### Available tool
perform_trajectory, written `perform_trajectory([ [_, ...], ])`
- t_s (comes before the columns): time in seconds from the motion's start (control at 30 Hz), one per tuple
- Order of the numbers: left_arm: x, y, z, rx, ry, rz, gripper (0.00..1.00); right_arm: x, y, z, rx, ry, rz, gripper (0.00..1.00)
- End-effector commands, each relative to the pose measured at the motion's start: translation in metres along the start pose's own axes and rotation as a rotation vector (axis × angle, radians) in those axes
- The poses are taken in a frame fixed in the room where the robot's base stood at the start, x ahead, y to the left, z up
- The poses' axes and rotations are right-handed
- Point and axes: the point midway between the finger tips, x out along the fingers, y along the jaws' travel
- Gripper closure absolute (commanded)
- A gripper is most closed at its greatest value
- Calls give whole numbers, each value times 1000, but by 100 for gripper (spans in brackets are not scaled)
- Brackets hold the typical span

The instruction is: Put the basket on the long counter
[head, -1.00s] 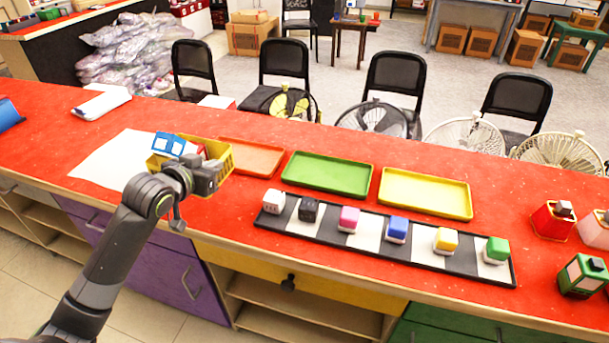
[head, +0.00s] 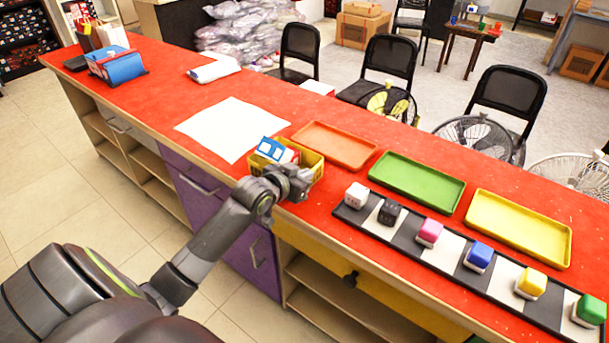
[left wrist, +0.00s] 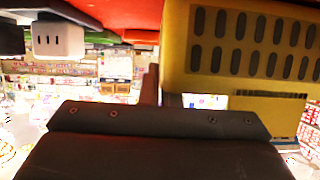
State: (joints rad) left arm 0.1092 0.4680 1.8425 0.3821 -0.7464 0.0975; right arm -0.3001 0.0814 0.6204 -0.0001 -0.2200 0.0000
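The yellow basket (head: 315,161) is at the near side of the long red counter (head: 385,128), between the white sheet and the orange tray. A blue-and-white item (head: 275,150) sits in it. I cannot tell whether its bottom touches the counter. My left gripper (head: 298,180) is at the basket's near right side and appears shut on its rim; the fingertips are partly hidden. In the left wrist view, the basket's slotted wall (left wrist: 250,45) fills the upper right, right against my dark gripper (left wrist: 160,120). My right gripper is not in view.
The white sheet (head: 230,127) lies left of the basket. Orange (head: 335,145), green (head: 417,180) and yellow (head: 520,228) trays line the right. A striped board (head: 450,262) with coloured blocks is in front of them. Black chairs and fans stand behind the counter.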

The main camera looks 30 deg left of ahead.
Motion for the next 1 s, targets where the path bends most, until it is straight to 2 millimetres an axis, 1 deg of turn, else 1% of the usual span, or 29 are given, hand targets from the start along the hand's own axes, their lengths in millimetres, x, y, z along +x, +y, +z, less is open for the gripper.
perform_trajectory([
  [0.2, 0, 0, -1, 4, 6, 0, 100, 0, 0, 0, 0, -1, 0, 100],
  [0.33, 2, 0, 2, 3, 5, 0, 100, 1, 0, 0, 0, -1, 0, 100],
  [0.4, 1, 0, 2, 1, 2, 0, 88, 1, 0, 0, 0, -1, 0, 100],
  [0.5, 1, 0, 2, 1, 2, 0, 76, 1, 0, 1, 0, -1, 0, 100],
  [0.73, 1, 0, 2, 1, 2, 0, 76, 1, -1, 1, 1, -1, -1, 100],
  [0.83, 0, 0, -1, 2, 3, 0, 76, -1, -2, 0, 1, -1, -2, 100],
  [0.93, -7, -1, 0, 3, 1, -1, 76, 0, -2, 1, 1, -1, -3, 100],
  [1.0, -16, -1, 1, 4, 1, -1, 76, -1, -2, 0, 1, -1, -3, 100],
])
